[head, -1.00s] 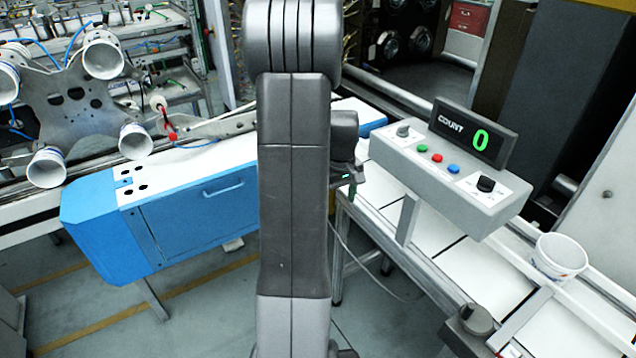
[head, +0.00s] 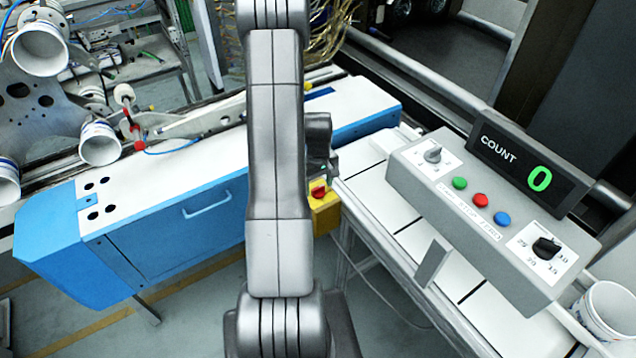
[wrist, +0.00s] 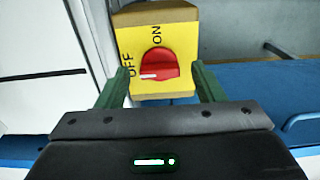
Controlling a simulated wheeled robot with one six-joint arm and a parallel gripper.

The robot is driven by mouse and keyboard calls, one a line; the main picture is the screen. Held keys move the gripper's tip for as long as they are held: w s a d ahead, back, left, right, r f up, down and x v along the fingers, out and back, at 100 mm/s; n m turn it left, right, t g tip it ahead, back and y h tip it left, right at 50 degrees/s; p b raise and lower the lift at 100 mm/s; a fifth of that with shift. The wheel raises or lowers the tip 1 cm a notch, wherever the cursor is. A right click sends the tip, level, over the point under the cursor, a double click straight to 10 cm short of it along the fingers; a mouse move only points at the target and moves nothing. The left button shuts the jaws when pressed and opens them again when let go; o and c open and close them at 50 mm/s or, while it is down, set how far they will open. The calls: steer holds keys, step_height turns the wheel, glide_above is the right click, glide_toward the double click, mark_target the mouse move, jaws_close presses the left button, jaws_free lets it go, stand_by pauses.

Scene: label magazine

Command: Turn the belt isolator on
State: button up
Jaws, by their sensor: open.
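The belt isolator (wrist: 186,88) is a yellow box with a red rotary knob (wrist: 159,66), in the middle of the wrist view. Its face is marked OFF on the left and ON at the top. The knob's white mark points left, toward OFF. In the head view the isolator (head: 326,216) shows partly beside my arm, low between the blue cabinet and the conveyor. My gripper (wrist: 161,72) is open, its two green fingers on either side of the knob in the picture. I cannot tell whether they touch it. My arm hides the fingers in the head view.
The blue cabinet (head: 185,235) is left of my arm. A grey control box (head: 480,205) with coloured buttons and a COUNT display (head: 525,165) reading 0 stands over the white conveyor at right. A white tub (head: 608,312) is at the lower right.

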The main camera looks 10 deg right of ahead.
steer(key=shift+f, duration=0.2)
steer(key=shift+c, duration=0.2)
steer(key=c, duration=0.9)
steer(key=shift+c, duration=0.2)
